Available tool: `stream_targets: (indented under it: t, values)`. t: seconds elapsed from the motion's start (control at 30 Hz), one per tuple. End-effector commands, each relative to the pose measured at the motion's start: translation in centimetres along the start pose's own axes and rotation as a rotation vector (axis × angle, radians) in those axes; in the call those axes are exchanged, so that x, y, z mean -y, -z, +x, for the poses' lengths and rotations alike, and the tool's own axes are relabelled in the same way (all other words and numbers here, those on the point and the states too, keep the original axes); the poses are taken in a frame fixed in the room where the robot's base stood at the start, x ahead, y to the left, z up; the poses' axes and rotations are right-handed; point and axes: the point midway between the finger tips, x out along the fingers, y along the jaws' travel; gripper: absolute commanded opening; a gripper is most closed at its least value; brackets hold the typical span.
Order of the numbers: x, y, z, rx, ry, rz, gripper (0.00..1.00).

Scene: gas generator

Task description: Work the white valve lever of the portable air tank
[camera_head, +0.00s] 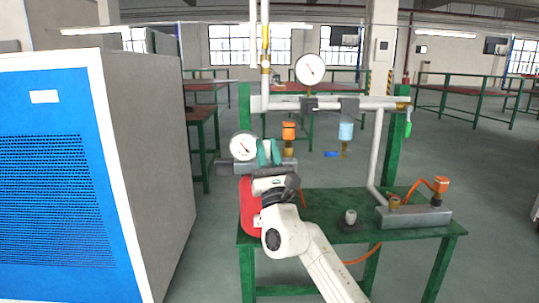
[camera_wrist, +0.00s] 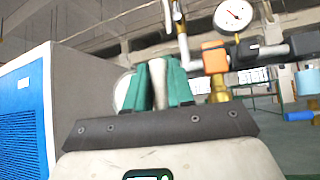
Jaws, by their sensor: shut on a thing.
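The portable air tank (camera_head: 250,207) is red and sits at the left end of the green table, mostly hidden behind my arm. My gripper (camera_head: 267,152) is above the tank, its green fingers pointing up. In the wrist view my gripper (camera_wrist: 157,80) is shut on a pale upright piece, the white valve lever (camera_wrist: 157,84), which stands between the two fingers. The lever's lower end and its valve are hidden by the gripper body. A round white gauge (camera_head: 243,146) is just left of the fingers, and in the wrist view it is partly behind them.
A large blue-and-grey cabinet (camera_head: 150,150) stands on the left. The green table (camera_head: 325,205) carries a grey block (camera_head: 415,217) with orange fittings. Pipes with an orange valve (camera_head: 289,131), a blue valve (camera_head: 346,131) and an upper gauge (camera_head: 310,69) stand behind and right of my gripper.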

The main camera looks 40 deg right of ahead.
Motion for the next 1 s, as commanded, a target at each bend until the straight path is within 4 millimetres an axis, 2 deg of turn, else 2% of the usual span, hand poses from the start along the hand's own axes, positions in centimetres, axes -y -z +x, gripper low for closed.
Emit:
stream_targets:
  t: [0.4, 0.43, 0.63, 0.87, 1.0]
  values:
    - [-0.23, 0.25, -0.16, -0.007, -0.008, -0.005, 0.0]
    - [-0.23, 0.26, -0.16, -0.007, -0.008, -0.004, 0.24]
    - [-0.17, 0.16, -0.11, -0.005, -0.007, -0.004, 0.43]
    - [-0.08, 0.08, -0.1, -0.003, -0.005, -0.004, 0.43]
    - [0.0, 0.09, -0.97, -0.003, -0.005, -0.005, 0.43]
